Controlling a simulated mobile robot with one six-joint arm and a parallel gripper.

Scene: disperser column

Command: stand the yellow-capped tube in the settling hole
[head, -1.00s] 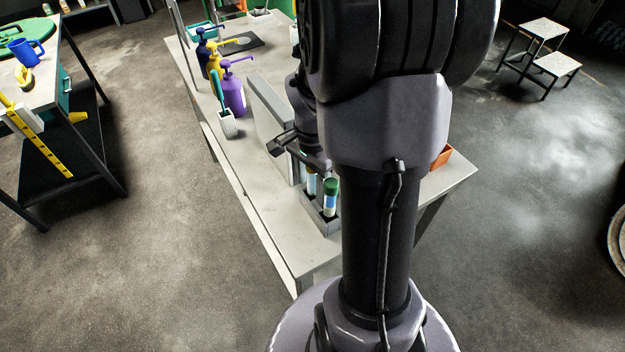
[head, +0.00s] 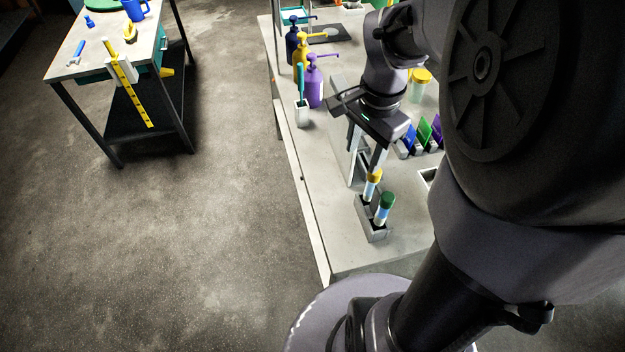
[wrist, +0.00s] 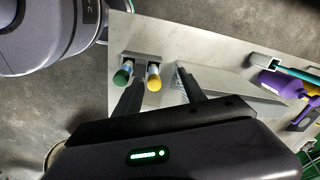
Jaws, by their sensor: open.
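The yellow-capped tube (head: 373,185) stands in a small grey rack (head: 374,233) near the table's front end. A green-capped tube (head: 384,208) stands beside it in the same rack. My gripper (head: 365,162) is open, pointing down just above the yellow cap. In the wrist view, the yellow-capped tube (wrist: 153,77) shows between the spread fingers of my gripper (wrist: 160,77), close to one finger. The green-capped tube (wrist: 122,77) lies outside that finger. I cannot tell whether any finger touches a tube. I cannot identify the settling hole for sure.
A white-edged opening (head: 429,176) lies right of the rack, partly hidden by my arm. A grey upright panel (head: 359,166) stands behind the rack. Pump bottles, including a purple one (head: 315,86), stand further back. The table's front end is clear.

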